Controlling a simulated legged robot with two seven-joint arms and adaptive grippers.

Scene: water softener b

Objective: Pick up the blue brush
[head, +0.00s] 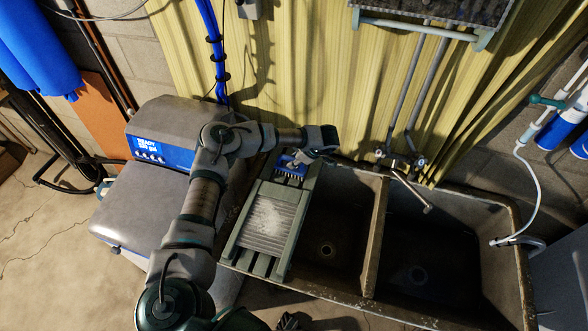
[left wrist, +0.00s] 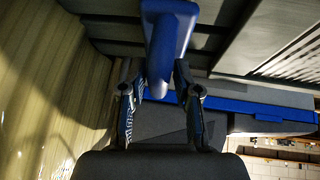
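The blue brush (head: 291,164) lies at the upper end of the washboard (head: 268,222), bristles showing, beside the left basin of the sink. My left gripper (head: 318,154) is at the brush's right end, above the sink's back left corner. In the left wrist view the blue brush (left wrist: 168,40) points its tapered end between the two fingers of my left gripper (left wrist: 161,98). The fingers stand apart, one on each side, with gaps between them and the brush. A dark shape at the bottom edge of the head view may be my right gripper (head: 290,321); its fingers cannot be made out.
The double stone sink (head: 374,240) has two empty basins with a divider. A metal tap (head: 412,190) reaches over it from the back wall. The grey water softener (head: 150,205) stands to the left. Yellow corrugated sheeting (head: 310,80) closes off the back.

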